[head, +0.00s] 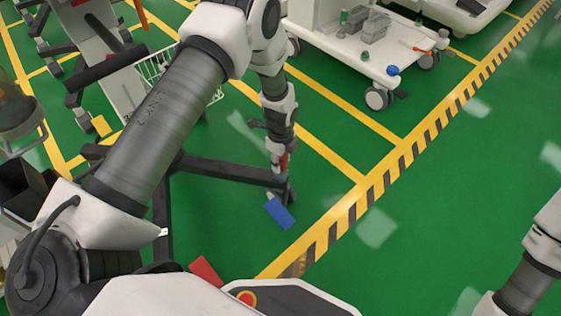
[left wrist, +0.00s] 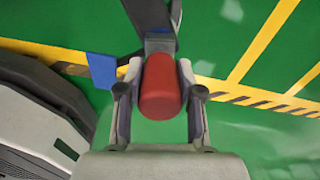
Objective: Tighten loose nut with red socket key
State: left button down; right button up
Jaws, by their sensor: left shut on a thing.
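My left gripper (head: 282,152) reaches down over the far end of a dark base leg (head: 225,170) in the head view. It is shut on the red socket key, whose red handle (left wrist: 160,92) sits between the two fingers in the left wrist view. A little of its red shows below the gripper in the head view. Beyond the key, the dark leg also shows in the left wrist view (left wrist: 150,14). The key's far end and the loose nut are hidden, so I cannot tell whether they touch. My right gripper is out of view.
A blue flat piece (head: 280,212) is at the leg's end, and a red one (head: 205,270) is nearer me. A white cart (head: 345,45) with bins stands at the back. A wire basket (head: 155,70) is behind my left arm.

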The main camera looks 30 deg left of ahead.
pick_arm(q)
jog(key=shift+r+m+p, duration=0.1)
jog(key=shift+m+p, duration=0.2)
jog(key=shift+m, duration=0.4)
jog(key=m, duration=0.3)
jog(key=shift+p, duration=0.65)
jog(key=shift+n, duration=0.5)
jog(key=shift+p, duration=0.3)
jog(key=shift+r+p, duration=3.3)
jog(key=shift+r, duration=0.65)
